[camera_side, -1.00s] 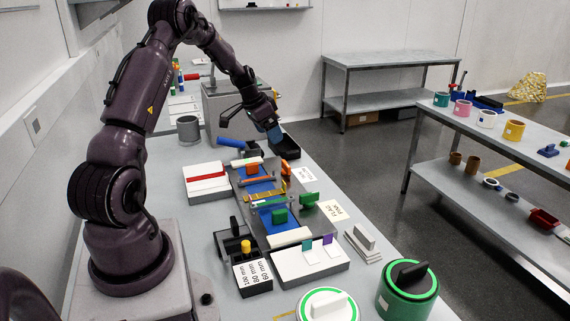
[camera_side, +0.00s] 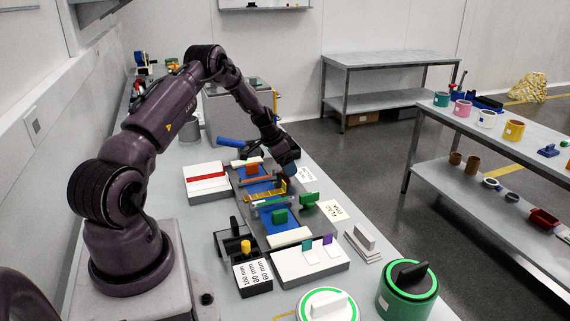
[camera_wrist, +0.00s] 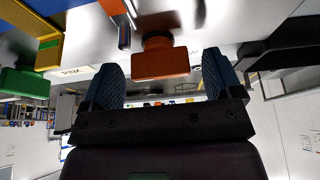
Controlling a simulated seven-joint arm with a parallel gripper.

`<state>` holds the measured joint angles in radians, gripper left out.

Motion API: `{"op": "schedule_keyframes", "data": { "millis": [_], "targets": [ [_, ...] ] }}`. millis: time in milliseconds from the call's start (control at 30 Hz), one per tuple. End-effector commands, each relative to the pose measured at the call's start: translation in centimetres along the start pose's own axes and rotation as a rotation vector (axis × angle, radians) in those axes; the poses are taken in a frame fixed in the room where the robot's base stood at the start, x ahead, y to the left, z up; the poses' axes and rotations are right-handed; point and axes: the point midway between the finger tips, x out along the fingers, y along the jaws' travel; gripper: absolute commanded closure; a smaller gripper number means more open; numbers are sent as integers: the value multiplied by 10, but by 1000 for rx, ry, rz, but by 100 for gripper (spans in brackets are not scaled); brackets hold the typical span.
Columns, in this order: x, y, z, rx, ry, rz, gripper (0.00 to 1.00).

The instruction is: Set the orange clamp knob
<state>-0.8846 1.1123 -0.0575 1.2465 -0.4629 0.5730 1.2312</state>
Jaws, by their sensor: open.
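The orange clamp knob (camera_wrist: 158,62) shows in the wrist view as a flat-faced block on a round stem, in line with the gap between my fingertips. My gripper (camera_wrist: 163,82) is open, with one blue ridged finger on each side of the gap. I cannot tell whether either finger touches the knob. In the side view my gripper (camera_side: 289,170) is low at the right edge of the fixture (camera_side: 245,205), and it hides the orange knob there. A green knob (camera_side: 309,199) stands nearer the camera on the same edge; it also shows in the wrist view (camera_wrist: 24,83).
An orange block (camera_side: 253,164) and a green block (camera_side: 280,216) sit on the fixture's blue surfaces. A yellow piece (camera_side: 265,195) lies across it. White label cards (camera_side: 333,210) lie to the right. A white box with a red strip (camera_side: 206,180) stands left.

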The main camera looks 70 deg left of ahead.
Motion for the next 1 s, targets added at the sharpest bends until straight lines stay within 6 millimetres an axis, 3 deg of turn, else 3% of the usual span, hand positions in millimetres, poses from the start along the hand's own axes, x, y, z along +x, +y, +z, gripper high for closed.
{"op": "schedule_keyframes", "data": {
  "millis": [333,533,1000],
  "targets": [
    [4,0,0,0,0,-1,17],
    [3,0,0,0,0,-1,63],
    [3,0,0,-86,-2,-37,64]
  ]
}}
